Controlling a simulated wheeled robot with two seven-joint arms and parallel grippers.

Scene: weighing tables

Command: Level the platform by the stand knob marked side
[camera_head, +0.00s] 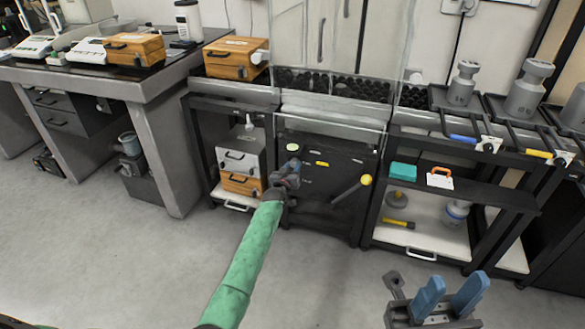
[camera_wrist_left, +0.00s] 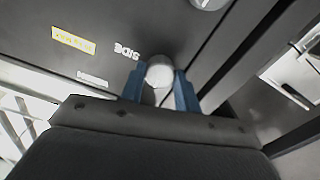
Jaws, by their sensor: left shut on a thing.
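The black stand (camera_head: 325,195) is in the middle of the head view, with a clear-walled case above it. My left gripper (camera_head: 285,176) is at the upper left of the stand's front. In the left wrist view its blue fingers (camera_wrist_left: 159,88) are shut on a round white knob (camera_wrist_left: 159,71), one finger on each side. An upside-down white SIDE marking (camera_wrist_left: 127,52) is beside this knob. In the head view the gripper hides the held knob. I cannot tell the platform's tilt. My right gripper (camera_head: 449,297) is open and empty at the lower right.
A second pale knob (camera_head: 293,147) and a lever with a yellow ball end (camera_head: 366,180) are on the stand. Shelves with wooden boxes (camera_head: 241,184) stand left; a rack with grey weights (camera_head: 463,83) stands right. The floor in front is clear.

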